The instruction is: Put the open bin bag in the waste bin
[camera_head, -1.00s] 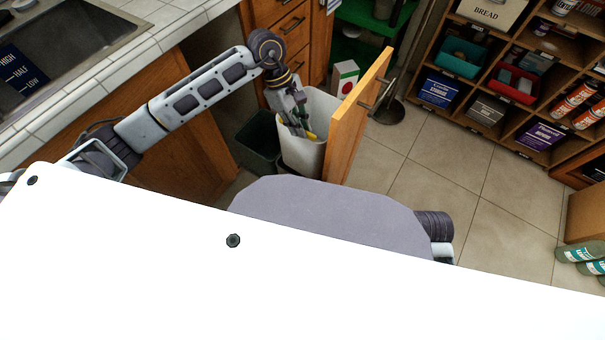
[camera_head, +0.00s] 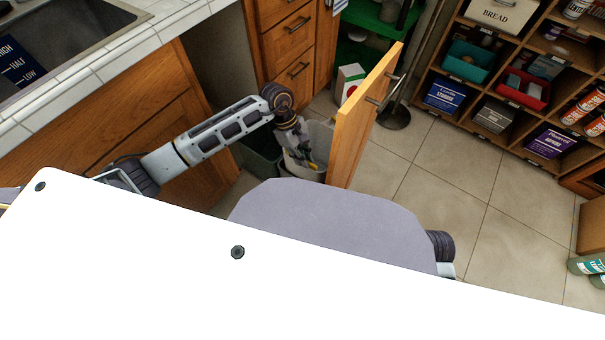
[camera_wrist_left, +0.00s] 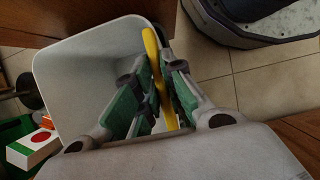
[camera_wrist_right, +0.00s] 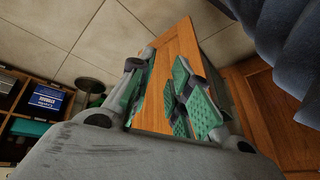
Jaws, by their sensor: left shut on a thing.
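A dark bin (camera_head: 260,160) stands just to the left; I cannot tell whether the pale shape sits inside a waste bin. My right gripper (camera_wrist_right: 155,98) is open, its fingers apart before the wooden door; the head view does not show it.
The wooden door (camera_head: 362,115) stands open right of the bag, with metal handles. A red-and-white box (camera_head: 348,82) stands behind it. A counter with a sink (camera_head: 60,40) is at left. Shelves (camera_head: 500,85) stand at back right. The tiled floor (camera_head: 440,190) between is clear.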

